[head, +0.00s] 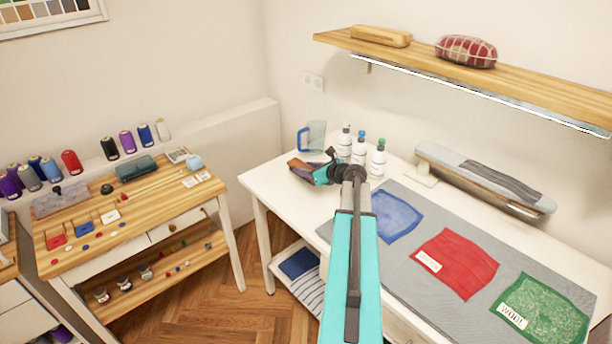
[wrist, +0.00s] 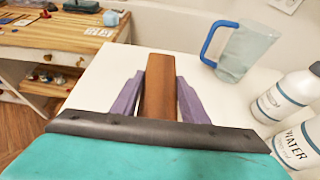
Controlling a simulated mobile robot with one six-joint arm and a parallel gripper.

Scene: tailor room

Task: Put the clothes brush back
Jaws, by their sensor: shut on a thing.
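The clothes brush (wrist: 159,88), a long brown wooden piece, is between the purple fingers of my gripper (wrist: 160,95) in the wrist view. The gripper is shut on it, one finger along each side. In the head view the brush (head: 299,165) and my gripper (head: 322,168) are over the left back part of the white table (head: 264,184). I cannot tell whether the brush touches the tabletop. Its bristles are hidden.
A clear jug with a blue handle (head: 316,134) and several white bottles (head: 377,160) stand close behind and right. Fabric swatches (head: 456,262) lie on a grey mat. An ironing form (head: 485,180) is at the back. Above is a wooden shelf (head: 560,78).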

